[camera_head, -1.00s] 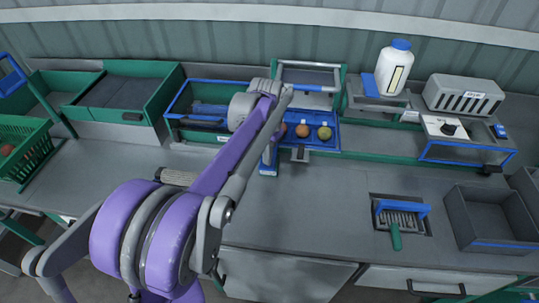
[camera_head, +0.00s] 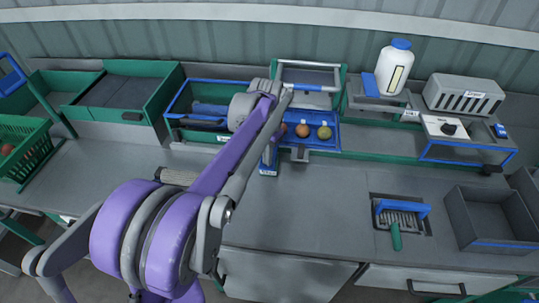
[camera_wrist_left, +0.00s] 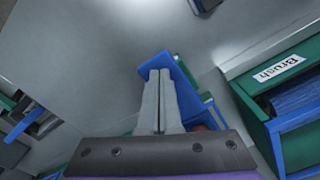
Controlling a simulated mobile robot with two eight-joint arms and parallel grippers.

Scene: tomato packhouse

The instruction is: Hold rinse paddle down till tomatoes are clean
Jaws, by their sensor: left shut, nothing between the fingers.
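Tomatoes sit in a row in the blue-edged rinse bay: an orange-brown one (camera_head: 302,130), a yellow-green one (camera_head: 323,132) and a reddish one partly behind my arm. A blue paddle-like piece (camera_head: 268,169) stands at the bay's front left, mostly behind my left arm. In the left wrist view, my left gripper (camera_wrist_left: 158,76) is shut and empty, its fingertips against or just over a blue plate (camera_wrist_left: 180,84) that looks like the paddle. I cannot tell how far it is pressed. My right gripper is out of view.
A white bottle (camera_head: 394,68), a grey vented box (camera_head: 463,95) and a knob unit (camera_head: 445,127) stand at the back right.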

